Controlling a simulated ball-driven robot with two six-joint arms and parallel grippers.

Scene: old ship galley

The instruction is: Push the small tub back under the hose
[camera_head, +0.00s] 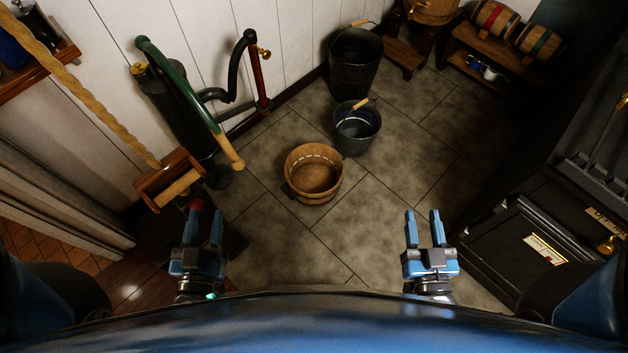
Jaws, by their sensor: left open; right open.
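A small round wooden tub (313,174) stands upright on the tiled floor near the middle of the view, with its inside visible. A black curved pipe or hose (234,65) rises by the wall at the upper left of the tub; the tub stands clear of it on the floor. I cannot tell for certain that this is the hose. My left gripper (204,212) is open and empty, to the lower left of the tub and apart from it. My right gripper (423,216) is open and empty, to the lower right of the tub and apart from it.
A pump with a green handle (180,85) stands left of the tub. A grey bucket (357,140) with water stands close to the tub's upper right, a taller dark bucket (353,75) behind it. A black stove (520,240) bounds the right. Floor before the tub is clear.

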